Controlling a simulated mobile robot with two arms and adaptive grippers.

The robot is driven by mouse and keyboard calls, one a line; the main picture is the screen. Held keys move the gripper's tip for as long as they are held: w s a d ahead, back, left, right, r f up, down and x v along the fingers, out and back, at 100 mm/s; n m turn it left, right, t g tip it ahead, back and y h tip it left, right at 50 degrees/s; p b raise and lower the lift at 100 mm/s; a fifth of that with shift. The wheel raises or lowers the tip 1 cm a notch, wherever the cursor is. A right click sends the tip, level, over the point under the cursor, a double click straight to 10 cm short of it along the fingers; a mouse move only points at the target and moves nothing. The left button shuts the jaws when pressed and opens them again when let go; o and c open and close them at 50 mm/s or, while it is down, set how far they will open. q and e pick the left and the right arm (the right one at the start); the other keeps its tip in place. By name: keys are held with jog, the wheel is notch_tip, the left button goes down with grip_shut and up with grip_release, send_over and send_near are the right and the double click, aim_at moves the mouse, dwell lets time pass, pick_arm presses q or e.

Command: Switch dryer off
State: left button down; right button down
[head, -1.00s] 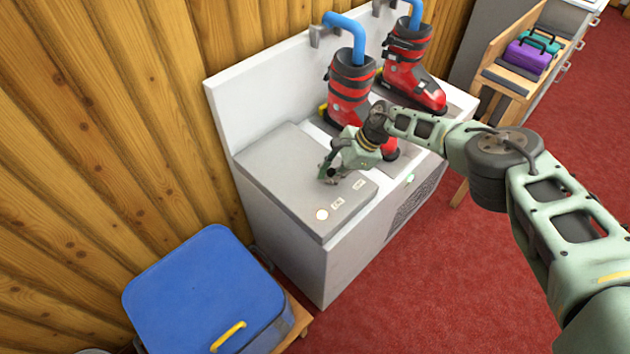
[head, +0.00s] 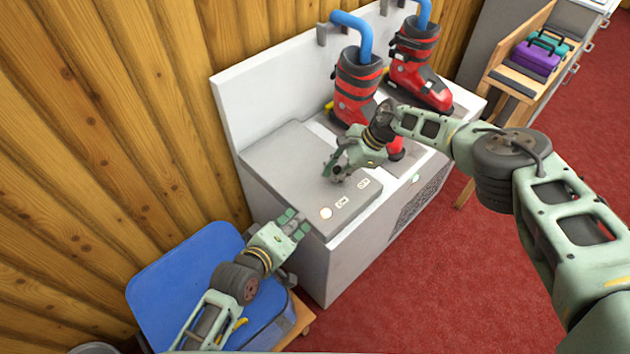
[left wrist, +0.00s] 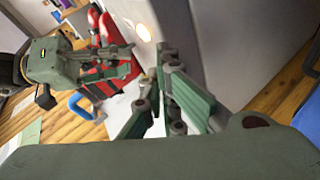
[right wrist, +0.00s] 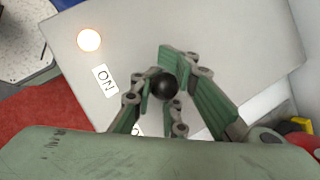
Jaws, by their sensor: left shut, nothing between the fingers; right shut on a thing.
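The dryer (head: 275,92) is a white unit with a grey control panel (head: 290,160) on its near part. Its lamp (head: 326,213) glows pale orange beside two small labels; the right wrist view shows the lamp (right wrist: 89,40) near a label (right wrist: 105,80) reading ON. A second label is mostly hidden there by my right fingers. My right gripper (head: 331,173) is at the panel, shut on a round black knob (right wrist: 163,85). The knob's lower part is hidden. My left gripper (head: 298,225) is shut and empty by the panel's near left corner, close to the lamp.
Red ski boots (head: 357,88) stand on the dryer under blue hoses (head: 352,24). A small green light (head: 415,178) shows on its front edge, above a grille. A blue box (head: 185,265) sits below my left arm. A wooden wall is behind; red carpet lies open in front.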

jog(key=shift+w+d, duration=0.25)
pick_arm(q)
jog(key=w+r+n+g, duration=0.6)
jog(key=w+r+n, duration=0.25)
jog(key=n, duration=0.75)
jog(key=shift+n, duration=0.3)
jog(key=x, duration=0.6)
jog(key=s+x, duration=0.1)
jog(key=x, duration=0.1)
jog(key=shift+w+d+f, duration=0.15)
jog(key=shift+d+f, duration=0.25)
jog(key=shift+f, duration=0.05)
pick_arm(e)
jog(key=shift+s, duration=0.1)
